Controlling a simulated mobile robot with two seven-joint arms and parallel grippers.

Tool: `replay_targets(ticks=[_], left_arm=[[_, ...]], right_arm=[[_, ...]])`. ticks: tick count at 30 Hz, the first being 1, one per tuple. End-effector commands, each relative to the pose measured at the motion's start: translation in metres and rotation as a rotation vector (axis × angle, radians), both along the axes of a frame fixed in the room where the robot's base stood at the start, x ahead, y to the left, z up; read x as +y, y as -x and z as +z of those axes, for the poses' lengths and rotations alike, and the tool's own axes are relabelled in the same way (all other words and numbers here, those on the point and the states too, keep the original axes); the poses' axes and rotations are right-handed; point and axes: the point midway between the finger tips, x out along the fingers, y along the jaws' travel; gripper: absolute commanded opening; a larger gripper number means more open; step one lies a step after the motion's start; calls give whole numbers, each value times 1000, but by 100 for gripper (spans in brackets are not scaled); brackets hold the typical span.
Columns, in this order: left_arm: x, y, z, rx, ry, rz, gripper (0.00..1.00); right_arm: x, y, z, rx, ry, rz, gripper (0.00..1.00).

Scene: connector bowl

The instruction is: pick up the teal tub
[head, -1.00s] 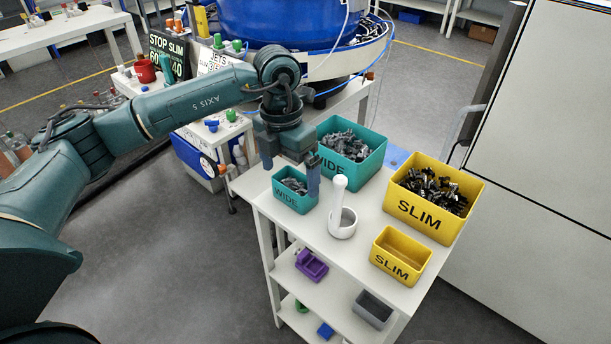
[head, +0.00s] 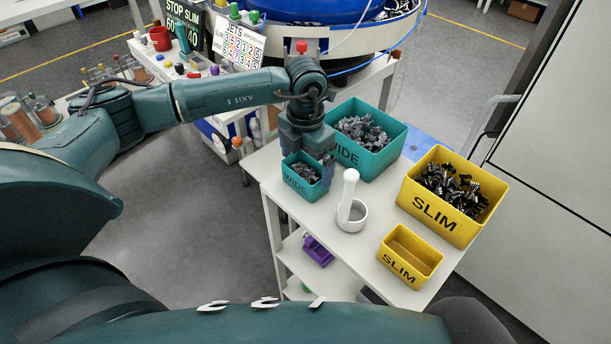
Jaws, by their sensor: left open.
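The small teal tub (head: 299,187), marked WIDE and holding grey connectors, stands upright on the white cart top (head: 310,213) near its left edge. My left gripper (head: 307,168) is open and points down over the tub. One finger shows at the tub's right side; the other is largely hidden behind the gripper and the tub. I cannot tell whether the fingers touch the tub walls. A larger teal bin (head: 376,161), also marked WIDE and full of grey connectors, stands just behind and to the right. My right gripper is not in view.
A white cup-like holder with an upright handle (head: 350,208) stands right of the tub. A large yellow SLIM bin (head: 432,212) with dark connectors and an empty small yellow SLIM tub (head: 405,270) stand further right. A purple item (head: 317,251) lies on the shelf below.

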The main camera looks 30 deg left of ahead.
Motion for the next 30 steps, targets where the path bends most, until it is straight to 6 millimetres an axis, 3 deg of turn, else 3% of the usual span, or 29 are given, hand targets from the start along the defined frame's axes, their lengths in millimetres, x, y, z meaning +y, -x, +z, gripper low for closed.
replay_targets(ticks=[9,17,30], left_arm=[[1,-1,-42,3,0,0,100],[1,-1,-46,1,0,0,100],[1,-1,-45,1,1,0,67]], right_arm=[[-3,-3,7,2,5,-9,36],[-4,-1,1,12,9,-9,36],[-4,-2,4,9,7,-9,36]])
